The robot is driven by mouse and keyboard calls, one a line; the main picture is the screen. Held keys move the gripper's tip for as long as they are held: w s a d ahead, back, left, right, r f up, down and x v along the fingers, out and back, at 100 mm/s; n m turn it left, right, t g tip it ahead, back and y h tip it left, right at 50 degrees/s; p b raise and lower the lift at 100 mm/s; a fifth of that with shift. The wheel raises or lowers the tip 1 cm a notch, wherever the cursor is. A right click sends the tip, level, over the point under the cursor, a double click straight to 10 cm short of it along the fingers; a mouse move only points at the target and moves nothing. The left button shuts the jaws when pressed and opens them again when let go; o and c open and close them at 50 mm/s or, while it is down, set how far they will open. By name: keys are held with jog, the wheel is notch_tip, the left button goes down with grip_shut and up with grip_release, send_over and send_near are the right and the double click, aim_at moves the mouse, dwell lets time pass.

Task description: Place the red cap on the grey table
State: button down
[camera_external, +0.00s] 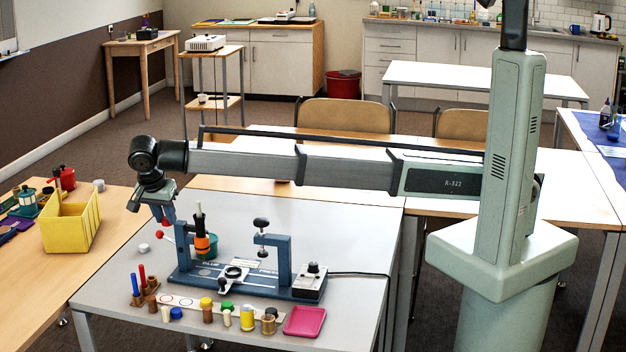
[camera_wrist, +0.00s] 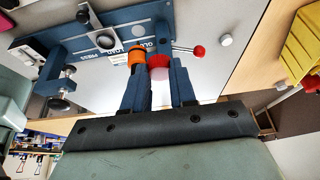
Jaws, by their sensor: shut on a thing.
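My gripper (camera_external: 166,216) hangs above the left end of the blue glue press, over the grey table (camera_external: 360,225). In the wrist view my gripper (camera_wrist: 157,78) has its two fingers shut on the red cap (camera_wrist: 158,62), which shows between the fingertips. In the external view the cap is small and mostly hidden by the fingers. The cap is held above the table, apart from its top. The grey table also shows in the wrist view (camera_wrist: 208,22).
The blue press (camera_external: 255,285) stands on the table with an orange-and-black tool and a red-knobbed lever near my gripper. Several capped pieces and a pink tray (camera_external: 304,321) line the front. A white cap (camera_external: 143,248) lies left. The table's back right is clear.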

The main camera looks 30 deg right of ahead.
aim_at(176, 287)
notch_tip(176, 287, down, 19)
jog(key=shift+r, duration=0.1)
dwell(0.8)
jog(key=c, duration=0.9)
grip_release()
jog(key=v, duration=1.2)
